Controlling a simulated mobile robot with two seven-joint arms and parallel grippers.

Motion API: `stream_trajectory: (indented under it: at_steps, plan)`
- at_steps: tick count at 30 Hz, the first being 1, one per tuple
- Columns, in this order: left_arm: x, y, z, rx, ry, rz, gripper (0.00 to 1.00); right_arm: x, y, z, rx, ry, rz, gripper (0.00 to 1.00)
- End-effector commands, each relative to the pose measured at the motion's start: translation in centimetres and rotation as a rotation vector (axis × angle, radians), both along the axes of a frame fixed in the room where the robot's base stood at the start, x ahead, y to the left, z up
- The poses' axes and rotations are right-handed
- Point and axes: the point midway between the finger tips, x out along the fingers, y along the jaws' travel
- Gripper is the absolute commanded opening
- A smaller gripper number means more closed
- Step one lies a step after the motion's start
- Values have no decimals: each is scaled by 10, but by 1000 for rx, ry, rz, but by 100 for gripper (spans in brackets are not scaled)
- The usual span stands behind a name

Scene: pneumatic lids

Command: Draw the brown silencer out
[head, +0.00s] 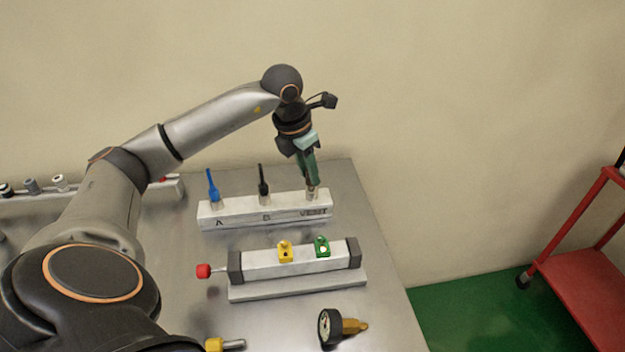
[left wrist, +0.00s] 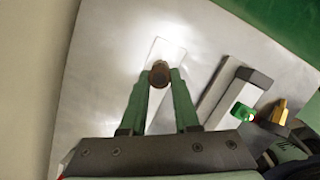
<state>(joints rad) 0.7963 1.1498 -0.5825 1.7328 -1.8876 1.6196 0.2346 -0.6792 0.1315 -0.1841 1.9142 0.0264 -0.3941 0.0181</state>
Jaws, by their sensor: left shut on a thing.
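The brown silencer (head: 312,191) stands upright at the VENT end of the white block (head: 265,213), at the right end of its top. My left gripper (head: 311,183) comes down from above with its green fingers shut on the silencer. In the left wrist view the silencer's round brown top (left wrist: 159,74) sits between the two green fingertips (left wrist: 160,78). The fingers hide part of it in the head view, and I cannot tell whether its base is seated in the port. My right gripper is not in view.
A blue fitting (head: 213,186) and a black fitting (head: 263,184) stand at ports A and B. In front lies a cylinder (head: 315,258) with yellow and green fittings and a red-tipped rod. A gauge (head: 330,326) lies near the table's right edge. A red cart (head: 590,285) stands right.

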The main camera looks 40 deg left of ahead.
Motion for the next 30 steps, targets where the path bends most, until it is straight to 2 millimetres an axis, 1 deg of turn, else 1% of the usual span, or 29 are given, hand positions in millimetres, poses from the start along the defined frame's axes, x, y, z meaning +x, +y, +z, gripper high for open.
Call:
stream_trajectory:
  at_steps: [15,26,30]
  plan:
    - [0,0,17,0,1,0,0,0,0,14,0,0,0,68]
    - [0,0,17,0,1,0,0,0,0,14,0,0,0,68]
    - [0,0,22,0,1,0,0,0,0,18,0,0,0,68]
